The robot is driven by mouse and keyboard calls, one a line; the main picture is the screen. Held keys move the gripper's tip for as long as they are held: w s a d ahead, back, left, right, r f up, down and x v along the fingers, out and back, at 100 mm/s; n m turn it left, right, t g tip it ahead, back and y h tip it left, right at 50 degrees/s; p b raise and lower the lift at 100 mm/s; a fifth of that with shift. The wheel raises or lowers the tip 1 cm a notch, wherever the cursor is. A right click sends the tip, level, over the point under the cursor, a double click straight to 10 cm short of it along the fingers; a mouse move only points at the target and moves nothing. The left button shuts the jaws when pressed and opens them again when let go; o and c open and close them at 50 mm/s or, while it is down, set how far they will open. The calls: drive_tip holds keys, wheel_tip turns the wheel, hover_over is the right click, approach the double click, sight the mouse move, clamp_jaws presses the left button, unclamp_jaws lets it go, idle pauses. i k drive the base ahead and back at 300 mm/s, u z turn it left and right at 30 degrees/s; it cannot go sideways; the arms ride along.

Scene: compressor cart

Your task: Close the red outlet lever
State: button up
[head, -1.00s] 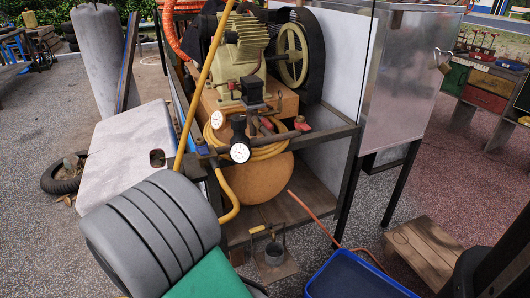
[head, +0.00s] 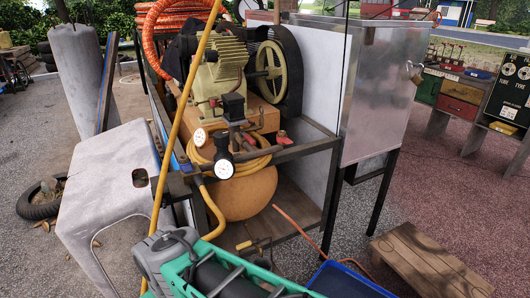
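The compressor has a beige ribbed pump (head: 220,72) on an orange-brown tank (head: 245,192), inside a dark metal frame. Small red parts sit at its front, by the gauges and pipes. One is a short red handle (head: 248,138) beside the dark regulator; another is a red piece (head: 282,135) on the right, near the frame rail. I cannot tell which is the outlet lever, or whether it stands open or closed. A black-rimmed white gauge (head: 223,169) hangs in front, left of them.
Coiled yellow hose (head: 250,160) surrounds the front fittings. The frame's top rail (head: 305,148) crosses below the red parts. A blue tray (head: 345,282) and wooden pallet (head: 430,262) lie right.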

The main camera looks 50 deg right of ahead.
sight(249, 139)
drive_tip(key=z, duration=2.5)
drive_tip(key=k, duration=0.9)
drive_tip(key=u, duration=0.95)
drive_tip(key=i, duration=1)
drive_tip(key=z, duration=0.05)
